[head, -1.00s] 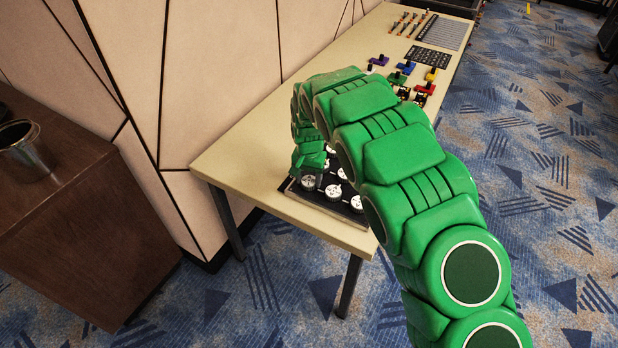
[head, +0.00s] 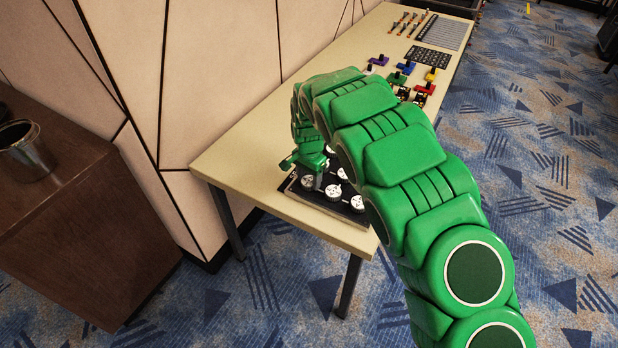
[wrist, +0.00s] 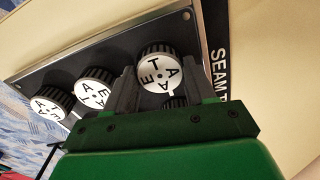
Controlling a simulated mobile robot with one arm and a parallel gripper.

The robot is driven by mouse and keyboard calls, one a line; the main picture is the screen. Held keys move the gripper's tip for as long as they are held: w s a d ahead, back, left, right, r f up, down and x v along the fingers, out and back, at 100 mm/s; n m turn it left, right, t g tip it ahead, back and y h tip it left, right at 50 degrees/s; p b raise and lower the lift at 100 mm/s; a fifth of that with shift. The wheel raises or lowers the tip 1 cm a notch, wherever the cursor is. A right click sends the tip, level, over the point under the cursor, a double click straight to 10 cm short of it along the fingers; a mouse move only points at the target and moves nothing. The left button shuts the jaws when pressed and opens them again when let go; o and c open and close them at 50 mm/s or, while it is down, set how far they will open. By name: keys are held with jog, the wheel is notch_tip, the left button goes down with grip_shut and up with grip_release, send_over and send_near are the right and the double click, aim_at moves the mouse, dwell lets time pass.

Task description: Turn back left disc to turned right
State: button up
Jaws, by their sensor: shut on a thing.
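A dark panel (head: 322,201) with several white-topped round discs lies near the front end of the table, partly hidden by my arm in the head view. My gripper (wrist: 160,88) is shut on a corner disc, the back left disc (wrist: 157,70), with one finger on each side of its black ribbed rim. Another disc is mostly hidden below the held one.
The beige table (head: 235,160) stands against a panelled wall (head: 220,70). Coloured blocks (head: 405,68) and a grey slotted board (head: 440,32) are farther along it. A brown cabinet (head: 70,220) with a metal bin (head: 28,148) is at the left.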

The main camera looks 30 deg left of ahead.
aim_at(309, 180)
jog(key=o, duration=1)
jog(key=shift+o, duration=0.2)
jog(key=shift+r, duration=3.9)
